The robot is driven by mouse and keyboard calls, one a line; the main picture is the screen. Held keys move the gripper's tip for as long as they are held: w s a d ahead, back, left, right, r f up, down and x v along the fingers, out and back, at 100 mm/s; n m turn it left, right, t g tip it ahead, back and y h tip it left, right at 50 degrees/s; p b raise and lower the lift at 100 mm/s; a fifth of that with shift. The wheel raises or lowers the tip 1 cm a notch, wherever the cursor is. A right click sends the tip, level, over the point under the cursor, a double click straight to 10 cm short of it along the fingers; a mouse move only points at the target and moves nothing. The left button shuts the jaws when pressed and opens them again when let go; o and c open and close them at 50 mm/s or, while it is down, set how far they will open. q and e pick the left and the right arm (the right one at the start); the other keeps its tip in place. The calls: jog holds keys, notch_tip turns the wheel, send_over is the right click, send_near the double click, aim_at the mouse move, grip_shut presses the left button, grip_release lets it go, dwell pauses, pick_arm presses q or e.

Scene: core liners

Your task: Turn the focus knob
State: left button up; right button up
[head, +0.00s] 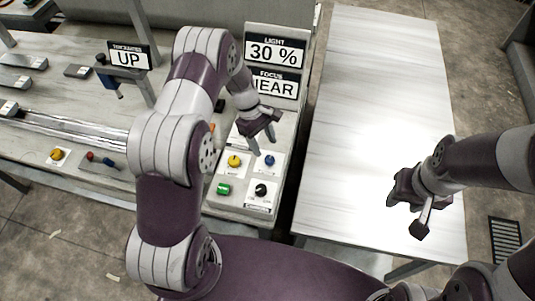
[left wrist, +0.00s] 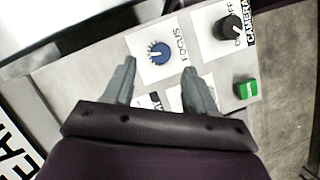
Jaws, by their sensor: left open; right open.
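The focus knob (head: 269,160) is a small blue knob on a white plate on the control panel. In the left wrist view the focus knob (left wrist: 159,53) sits beside the printed word FOCUS, between and just beyond my fingertips. My left gripper (head: 262,143) is open above the panel, close to the knob, with nothing between its fingers; I see no contact. The focus display (head: 274,86) behind the arm is partly hidden; its visible letters read "EAR". My right gripper (head: 405,214) is open and empty over the white table at the right.
A yellow knob (head: 234,161), a green button (head: 224,189) and a black camera knob (head: 261,190) surround the focus knob closely. The light display (head: 274,51) reads 30 %. Another display (head: 128,57) reads UP. The white table (head: 375,90) is bare.

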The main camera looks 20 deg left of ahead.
pick_arm(q)
jog(key=v, duration=0.7)
jog(key=shift+r, duration=0.1)
jog(key=s+r+m+t+y, duration=0.1)
jog(key=s+r+m, duration=0.3)
jog(key=s, duration=0.5)
jog(key=s+d+r+m+t+y, duration=0.1)
jog(key=s+r+m+t+y, duration=0.1)
jog(key=s+r+m, duration=0.3)
jog(key=s+m+y, duration=0.1)
jog(key=s+m, duration=0.2)
jog(key=s, duration=0.1)
jog(key=shift+r+m+b, duration=0.15)
jog(key=shift+m+b, duration=0.25)
jog(key=shift+w+d, duration=0.1)
jog(key=shift+w, duration=0.1)
